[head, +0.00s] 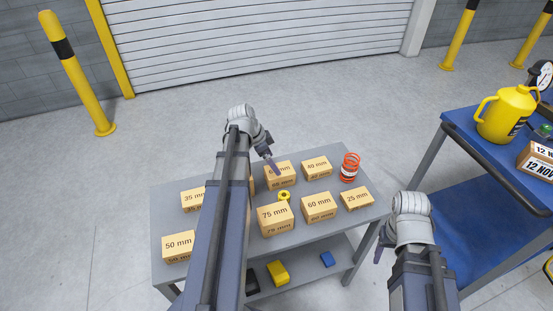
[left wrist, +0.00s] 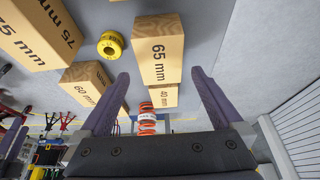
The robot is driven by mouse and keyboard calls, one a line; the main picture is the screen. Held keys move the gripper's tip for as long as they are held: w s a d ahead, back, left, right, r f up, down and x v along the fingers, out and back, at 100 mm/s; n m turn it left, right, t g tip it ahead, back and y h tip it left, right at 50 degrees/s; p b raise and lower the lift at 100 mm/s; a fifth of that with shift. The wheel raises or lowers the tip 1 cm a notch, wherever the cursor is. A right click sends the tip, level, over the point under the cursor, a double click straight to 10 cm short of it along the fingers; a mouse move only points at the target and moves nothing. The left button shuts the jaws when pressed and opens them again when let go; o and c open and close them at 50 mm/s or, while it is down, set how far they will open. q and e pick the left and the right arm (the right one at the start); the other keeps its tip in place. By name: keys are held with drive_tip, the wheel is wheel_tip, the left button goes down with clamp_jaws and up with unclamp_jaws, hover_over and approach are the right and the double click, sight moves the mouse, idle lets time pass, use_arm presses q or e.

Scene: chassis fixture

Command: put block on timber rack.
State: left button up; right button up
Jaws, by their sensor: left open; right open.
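Several wooden blocks marked with sizes stand on the grey cart top (head: 340,222). The 65 mm block (head: 281,176) is at the far middle. My left gripper (head: 268,160) is open beside it in the head view. In the left wrist view my left fingers (left wrist: 158,78) are spread, with the 65 mm block (left wrist: 157,58) in line between their tips. I cannot tell whether the tips reach around it. My right gripper (head: 379,250) is open and empty, right of the cart. I cannot tell which thing is the timber rack.
An orange spring (head: 349,167) and a yellow ring (head: 284,196) stand among the blocks. A lower shelf (head: 318,270) holds a yellow piece (head: 278,272) and a blue piece (head: 328,258). A blue cart (head: 480,150) with a yellow jug (head: 508,115) stands at right. My left arm hides some blocks.

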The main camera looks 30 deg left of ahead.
use_arm(q)
drive_tip(key=shift+p+v, duration=0.55)
drive_tip(key=shift+v, duration=0.55)
use_arm(e)
wheel_tip(320, 180, up, 2)
use_arm(q)
drive_tip(key=shift+d, duration=0.1)
drive_tip(key=s+d, duration=0.1)
drive_tip(key=d, duration=0.4)
drive_tip(key=d+f+n+g, duration=0.1)
drive_tip(key=d, duration=0.5)
drive_tip(key=s+d+g+y, duration=0.1)
drive_tip(key=d, duration=0.5)
drive_tip(key=shift+s+f, duration=0.15)
drive_tip(key=shift+s, duration=0.15)
drive_tip(key=s+d+n+y, duration=0.1)
drive_tip(key=s+d, duration=0.4)
drive_tip(key=d, duration=0.3)
drive_tip(key=s+d+n+g+y, duration=0.1)
drive_tip(key=s+d+n+y, duration=0.1)
drive_tip(key=s+d, duration=0.3)
drive_tip(key=shift+d+f+g, duration=0.15)
drive_tip(key=shift+d+g, duration=0.15)
drive_tip(key=shift+d, duration=1.1)
drive_tip(key=shift+r+p, duration=0.7)
drive_tip(key=shift+r, duration=0.1)
use_arm(e)
drive_tip(key=shift+r, duration=0.75)
